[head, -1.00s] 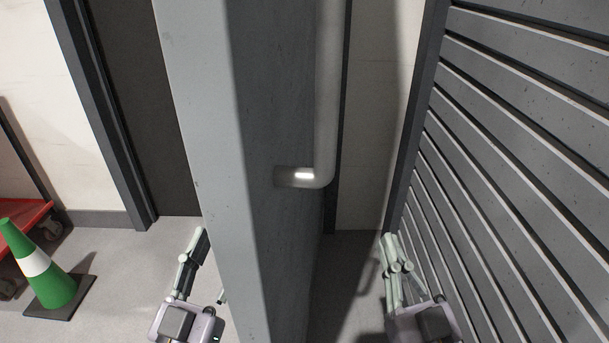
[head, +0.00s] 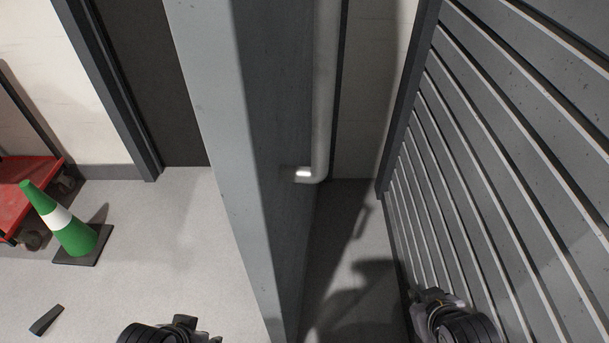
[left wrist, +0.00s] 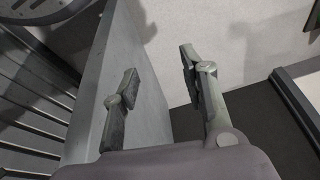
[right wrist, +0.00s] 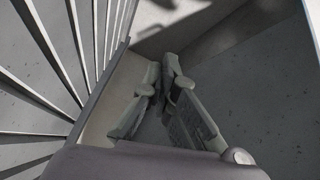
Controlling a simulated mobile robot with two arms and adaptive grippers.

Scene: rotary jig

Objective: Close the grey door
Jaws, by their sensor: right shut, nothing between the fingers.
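The grey door (head: 285,110) stands open, seen nearly edge-on down the middle of the head view. A vertical tubular handle (head: 325,90) with a bent lower end is on its right face. My left gripper (left wrist: 158,68) is open and empty, its left finger in front of or close to the door's slab (left wrist: 95,100) in the left wrist view; I cannot tell if they touch. My right gripper (right wrist: 163,70) is shut and empty, low on the door's right side, near the slatted wall.
A slatted grey wall (head: 500,130) closes off the right side. At left are a dark framed panel (head: 150,80), a green and white cone (head: 65,225), a red cart (head: 25,190) and a small dark wedge (head: 46,320) on the floor.

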